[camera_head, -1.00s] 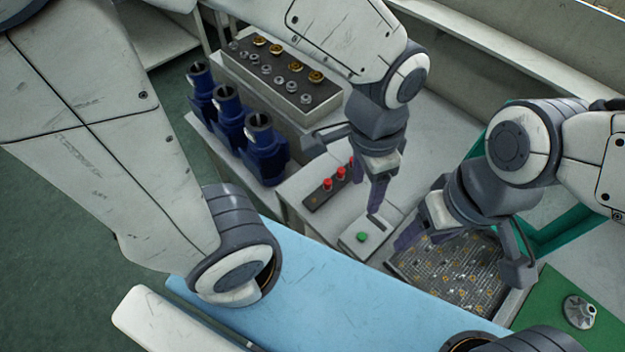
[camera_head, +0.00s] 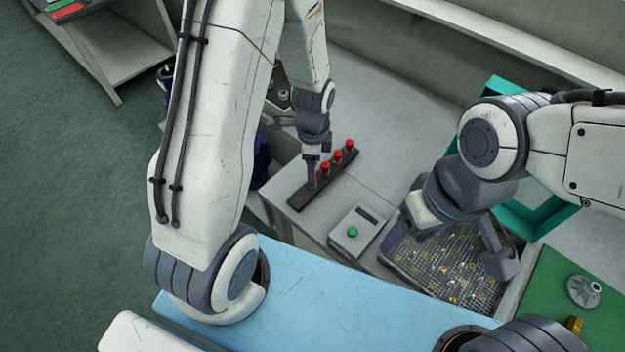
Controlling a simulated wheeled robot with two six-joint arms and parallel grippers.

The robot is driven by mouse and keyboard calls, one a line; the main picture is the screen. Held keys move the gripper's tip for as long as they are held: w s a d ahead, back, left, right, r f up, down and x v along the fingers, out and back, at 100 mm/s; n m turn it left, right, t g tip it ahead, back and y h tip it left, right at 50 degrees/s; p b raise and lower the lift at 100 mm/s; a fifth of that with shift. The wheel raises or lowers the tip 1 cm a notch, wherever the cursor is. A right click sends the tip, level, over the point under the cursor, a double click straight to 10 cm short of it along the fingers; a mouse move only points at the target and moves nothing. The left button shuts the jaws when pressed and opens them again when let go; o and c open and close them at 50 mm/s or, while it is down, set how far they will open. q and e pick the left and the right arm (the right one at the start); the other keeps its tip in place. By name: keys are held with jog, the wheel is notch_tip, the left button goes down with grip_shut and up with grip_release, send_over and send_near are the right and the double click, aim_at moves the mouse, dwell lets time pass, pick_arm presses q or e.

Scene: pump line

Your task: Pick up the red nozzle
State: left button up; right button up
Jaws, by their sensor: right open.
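Three red nozzles stand in a row on a dark strip (camera_head: 300,201): a near one (camera_head: 325,168), a middle one (camera_head: 337,157) and a far one (camera_head: 349,145). My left gripper (camera_head: 311,178) points down at the near end of the strip, just left of the near nozzle. Its fingers show nearly edge-on, so its opening and anything between them are hidden. My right gripper (camera_head: 448,250) is open, its fingers spread above a tray of small parts (camera_head: 440,290), away from the nozzles.
A grey box with a green button (camera_head: 352,232) sits between the strip and the tray. A grey cone-shaped part (camera_head: 583,291) and a brass part (camera_head: 574,325) are on a green mat (camera_head: 540,300). The blue surface (camera_head: 300,290) in front is clear. My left arm hides most blue pumps.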

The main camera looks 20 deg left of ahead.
pick_arm(q)
jog(key=shift+f+p, duration=0.3)
jog(key=shift+f, duration=2.05)
grip_shut()
jog(key=shift+r, duration=0.1)
